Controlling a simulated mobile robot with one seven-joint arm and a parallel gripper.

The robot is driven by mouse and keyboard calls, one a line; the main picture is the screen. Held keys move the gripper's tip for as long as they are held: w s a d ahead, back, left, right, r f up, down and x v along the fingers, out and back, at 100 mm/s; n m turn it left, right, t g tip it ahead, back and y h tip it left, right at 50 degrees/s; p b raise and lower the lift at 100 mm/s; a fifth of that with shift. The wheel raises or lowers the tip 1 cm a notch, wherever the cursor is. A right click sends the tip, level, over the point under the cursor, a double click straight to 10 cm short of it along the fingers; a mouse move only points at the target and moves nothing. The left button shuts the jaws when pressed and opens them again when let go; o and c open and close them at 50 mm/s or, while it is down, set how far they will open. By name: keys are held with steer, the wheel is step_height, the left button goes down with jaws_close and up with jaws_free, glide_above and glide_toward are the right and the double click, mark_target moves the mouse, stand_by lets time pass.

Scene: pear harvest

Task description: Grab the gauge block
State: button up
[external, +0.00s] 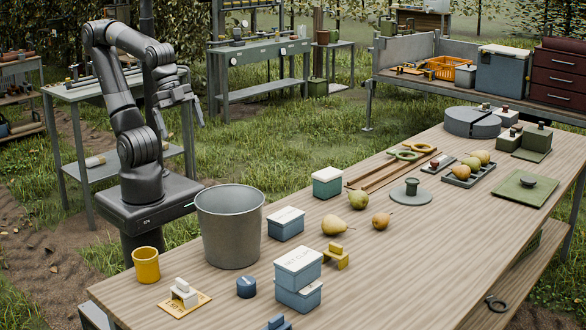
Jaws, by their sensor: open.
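No thing in view is clearly marked as the gauge block. A small yellow stepped block (336,258) stands on the wooden table, right beside the stacked blue boxes with white lids. A small white stepped block (183,291) stands on a yellow lettered plate at the table's near left. I cannot tell whether either is the gauge block. My gripper (181,121) is open and empty, raised high to the left of the table, apart from everything on it.
A grey metal bucket (231,230) and a yellow cup (146,265) stand near my base. Stacked blue boxes (299,279), loose pears (335,225) and a tray of pears (460,178) occupy the table. The table's front right is mostly bare.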

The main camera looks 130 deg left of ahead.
steer(key=s, duration=0.1)
steer(key=s+f+n, duration=0.1)
steer(key=s, duration=0.1)
steer(key=shift+a+f, duration=0.2)
steer(key=shift+w, duration=0.1)
steer(key=c, duration=0.6)
steer(key=shift+c, duration=0.2)
steer(key=shift+w+r, duration=0.1)
